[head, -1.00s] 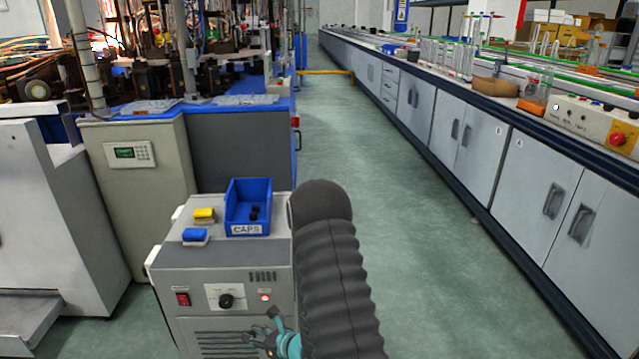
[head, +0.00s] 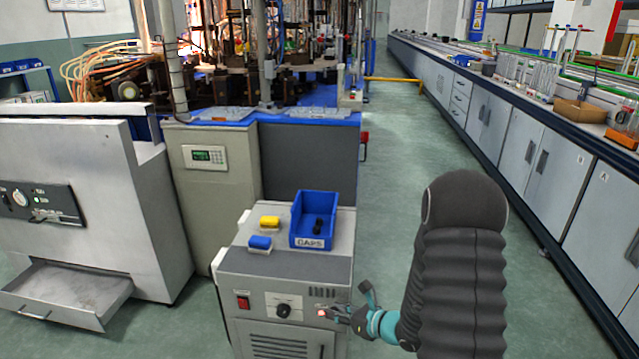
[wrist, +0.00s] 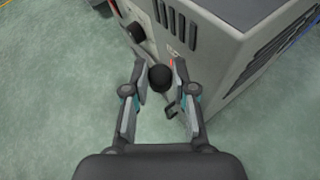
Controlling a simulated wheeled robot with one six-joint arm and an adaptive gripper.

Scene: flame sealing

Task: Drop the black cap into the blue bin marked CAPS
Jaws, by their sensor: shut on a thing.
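The blue bin marked CAPS (head: 310,241) stands on top of a grey cabinet in the head view, with dark caps lying inside. My gripper (head: 352,306) is in front of the cabinet's right front edge, below and to the right of the bin. In the wrist view my gripper (wrist: 160,76) is shut on a round black cap (wrist: 160,79) between its fingertips. The held cap is hard to make out in the head view.
A grey machine with a tray (head: 65,293) stands at the left. Lab benches (head: 530,150) line the right. The aisle floor is clear.

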